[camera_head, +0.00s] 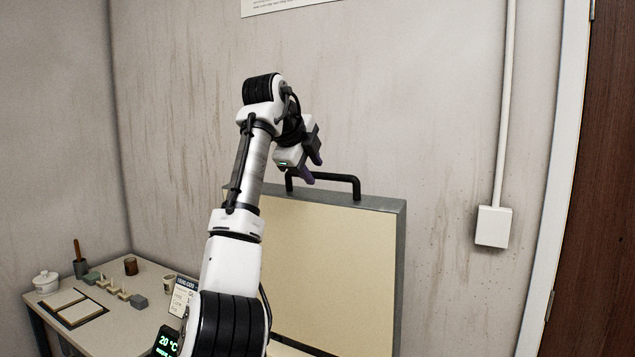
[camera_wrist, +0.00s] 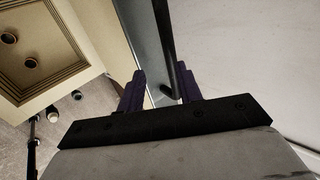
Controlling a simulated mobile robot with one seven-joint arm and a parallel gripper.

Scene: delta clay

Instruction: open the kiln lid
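The kiln lid (camera_head: 330,250) stands raised, close to upright, with its cream inner face toward the head camera and a grey rim. Its black bar handle (camera_head: 335,178) is on the top edge. My gripper (camera_head: 312,168) is at the left part of the handle, its purple fingers apart. In the wrist view, the handle (camera_wrist: 170,60) runs into the gap between the fingers of my gripper (camera_wrist: 162,88), nearer the right finger. The lid's grey edge (camera_wrist: 145,35) also shows there. The open cream kiln chamber (camera_wrist: 50,65) lies at the upper left. Firm contact with the handle cannot be told.
A table (camera_head: 125,325) at the lower left holds a white lidded pot (camera_head: 46,282), a brown cup (camera_head: 131,266) and small pieces. A green-lit display (camera_head: 167,343) is beside my arm. The wall behind carries a white box (camera_head: 493,227); a brown door (camera_head: 600,200) is at right.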

